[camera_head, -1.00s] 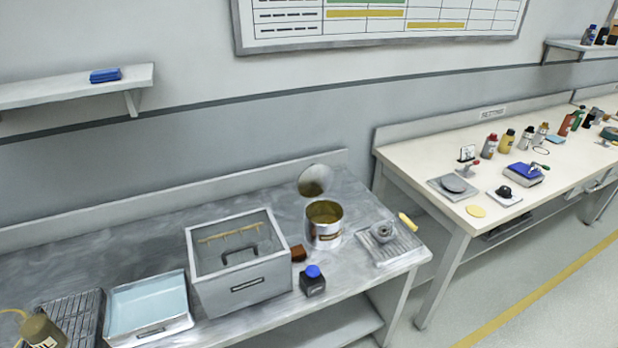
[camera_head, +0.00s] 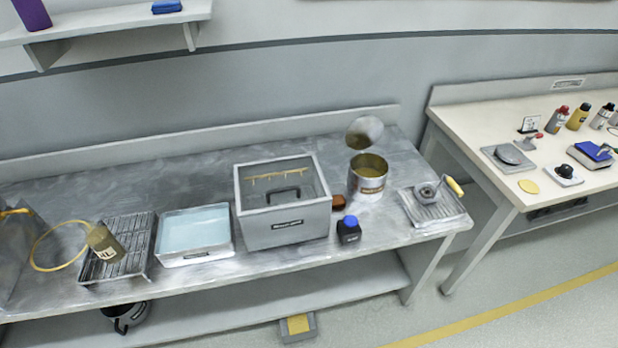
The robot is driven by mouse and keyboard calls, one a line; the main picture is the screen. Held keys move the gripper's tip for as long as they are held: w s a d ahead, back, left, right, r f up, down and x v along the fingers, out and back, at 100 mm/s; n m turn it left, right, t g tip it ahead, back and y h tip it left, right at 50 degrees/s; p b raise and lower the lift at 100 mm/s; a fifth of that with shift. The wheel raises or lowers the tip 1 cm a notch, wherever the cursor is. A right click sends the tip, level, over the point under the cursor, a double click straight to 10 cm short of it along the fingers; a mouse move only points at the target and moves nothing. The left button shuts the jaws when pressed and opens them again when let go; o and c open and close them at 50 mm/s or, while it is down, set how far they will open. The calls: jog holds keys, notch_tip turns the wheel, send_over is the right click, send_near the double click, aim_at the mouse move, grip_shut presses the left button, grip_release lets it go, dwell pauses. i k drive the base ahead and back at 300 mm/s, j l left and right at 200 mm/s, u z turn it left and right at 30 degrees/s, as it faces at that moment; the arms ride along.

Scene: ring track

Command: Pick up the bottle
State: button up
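Which bottle the task means I cannot tell. A small dark bottle with a blue cap (camera_head: 349,230) stands upright near the front edge of the grey metal bench (camera_head: 260,268), beside the grey box. An olive bottle with a pale label (camera_head: 105,243) sits tilted on the ribbed rack at the left. Several more bottles stand on the cream bench at the right, among them a red-capped grey one (camera_head: 557,120) and a yellow one with a black cap (camera_head: 578,117). My gripper is in no view.
On the metal bench are a grey lidded box (camera_head: 286,226), a shallow tray of pale blue liquid (camera_head: 194,233), an open can (camera_head: 368,176) and a ribbed plate with a yellow-handled tool (camera_head: 435,204). A small bin (camera_head: 298,327) stands below. Floor at the lower right is clear.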

aim_at(100, 238)
jog(key=u, duration=1.45)
